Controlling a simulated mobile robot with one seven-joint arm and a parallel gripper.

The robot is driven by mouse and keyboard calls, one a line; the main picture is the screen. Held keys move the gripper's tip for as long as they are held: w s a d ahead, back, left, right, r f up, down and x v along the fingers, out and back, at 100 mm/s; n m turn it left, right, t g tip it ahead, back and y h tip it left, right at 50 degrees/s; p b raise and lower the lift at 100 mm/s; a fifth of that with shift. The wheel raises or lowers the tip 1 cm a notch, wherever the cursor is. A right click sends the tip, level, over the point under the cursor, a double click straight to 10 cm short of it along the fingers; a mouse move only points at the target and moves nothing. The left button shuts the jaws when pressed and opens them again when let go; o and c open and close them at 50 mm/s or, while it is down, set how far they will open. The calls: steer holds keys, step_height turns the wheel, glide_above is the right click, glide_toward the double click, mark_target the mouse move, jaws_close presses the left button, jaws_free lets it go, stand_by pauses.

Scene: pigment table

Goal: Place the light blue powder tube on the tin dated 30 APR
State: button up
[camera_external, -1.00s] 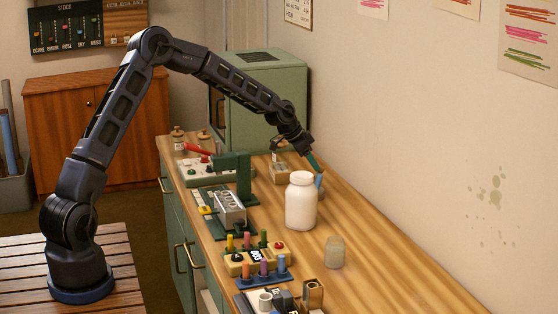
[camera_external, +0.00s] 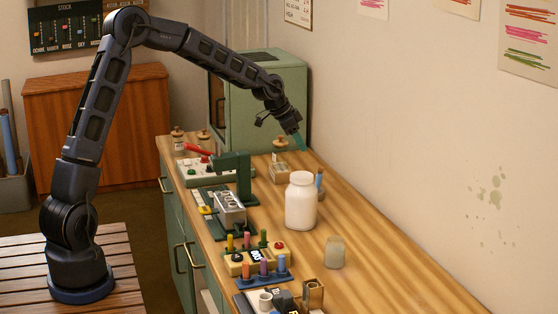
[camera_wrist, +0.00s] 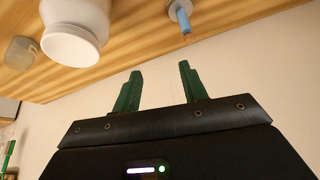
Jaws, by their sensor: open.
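A light blue tube (camera_external: 319,179) stands upright just behind the large white jar (camera_external: 301,202), which partly hides its lower part. Another blue tube (camera_external: 281,264) stands in a rack nearer the front.
The white jar also shows in the wrist view (camera_wrist: 78,22). A small translucent jar (camera_external: 335,252) stands in front of it. Racks, a green stand (camera_external: 243,180) and devices line the left side of the table. A green cabinet (camera_external: 268,100) is at the back. The table's right side is clear.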

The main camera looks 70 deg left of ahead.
steer(key=s+d+r+y, duration=0.1)
steer(key=s+d+r, duration=0.45)
steer(key=s, duration=0.25)
steer(key=s+d+r+g, duration=0.1)
steer(key=s+d+r, duration=0.3)
steer(key=s+d, duration=0.35)
steer(key=s+d+r+y, duration=0.1)
steer(key=s+d+r, duration=0.3)
steer(key=s+d, duration=0.3)
steer(key=s+d+n, duration=0.1)
steer(key=s+d, duration=0.1)
steer(key=s, duration=1.2)
steer(key=s+d+f+n+h, duration=0.1)
steer(key=s+d, duration=0.1)
steer(key=s, duration=1.2)
steer(key=shift+s, duration=0.25)
steer(key=shift+d+f, duration=0.1)
